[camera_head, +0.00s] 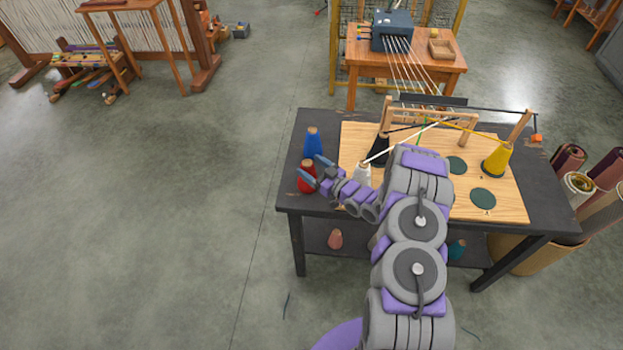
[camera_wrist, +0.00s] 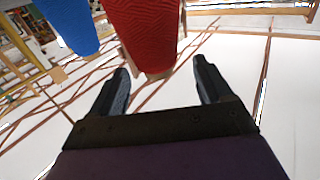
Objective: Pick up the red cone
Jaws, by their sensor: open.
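The red cone (camera_head: 306,178) stands on the left end of the dark table, close to its left edge. In the wrist view the red cone (camera_wrist: 142,35) fills the top middle, cut off by the frame edge, just beyond and between the fingertips. My gripper (camera_head: 314,167) is at the red cone, and its fingers hide part of it in the head view. In the wrist view my gripper (camera_wrist: 162,78) is open, with nothing between its fingers. I cannot tell whether a finger touches the cone.
A blue cone (camera_head: 313,143) stands right behind the red one; it also shows in the wrist view (camera_wrist: 70,25). A white cone (camera_head: 363,173), a black cone (camera_head: 381,150) and a yellow cone (camera_head: 496,160) stand on the wooden board (camera_head: 515,205). A pink cone (camera_head: 335,239) is on the lower shelf.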

